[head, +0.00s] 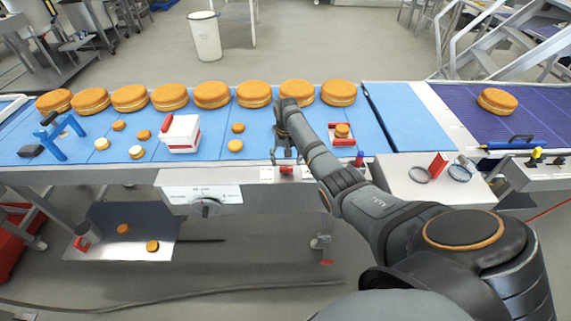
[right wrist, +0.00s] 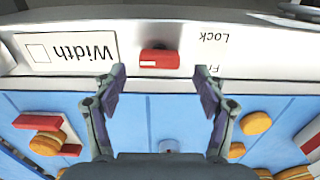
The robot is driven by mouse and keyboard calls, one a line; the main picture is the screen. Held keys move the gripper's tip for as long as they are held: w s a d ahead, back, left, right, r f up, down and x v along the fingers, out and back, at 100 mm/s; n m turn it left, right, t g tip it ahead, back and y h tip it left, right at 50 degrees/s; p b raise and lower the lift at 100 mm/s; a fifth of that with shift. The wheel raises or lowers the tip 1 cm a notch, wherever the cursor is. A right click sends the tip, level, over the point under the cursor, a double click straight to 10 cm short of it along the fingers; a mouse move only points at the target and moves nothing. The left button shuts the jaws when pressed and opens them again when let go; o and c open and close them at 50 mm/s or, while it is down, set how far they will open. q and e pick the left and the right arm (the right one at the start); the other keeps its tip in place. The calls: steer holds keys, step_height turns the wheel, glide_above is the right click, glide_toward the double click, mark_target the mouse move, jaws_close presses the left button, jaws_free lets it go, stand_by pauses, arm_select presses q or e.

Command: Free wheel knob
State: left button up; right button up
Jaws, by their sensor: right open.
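A small red knob (right wrist: 160,58) sits on the white rail between an upside-down "Width" label (right wrist: 68,50) and a "Lock" label (right wrist: 214,37); a second word beside "Lock" is partly cut off. It also shows in the head view (head: 287,170) at the belt's front edge. My right gripper (right wrist: 162,86) is open and empty above the belt edge, its two fingers apart on either side of the knob's line, not closed on it. In the head view my right gripper (head: 284,153) points down there. My left gripper is not in view.
Large filled rounds (head: 211,95) line the back of the blue belt (head: 200,125). A white-and-red box (head: 181,134), a blue stand (head: 55,138) and small rounds lie nearer. A dial panel (head: 207,206) hangs below. A grey box (head: 430,185) stands right.

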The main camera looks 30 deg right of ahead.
mark_target(286, 168)
steer(key=shift+f, duration=1.65)
steer(key=c, duration=1.2)
steer(key=shift+o, duration=0.2)
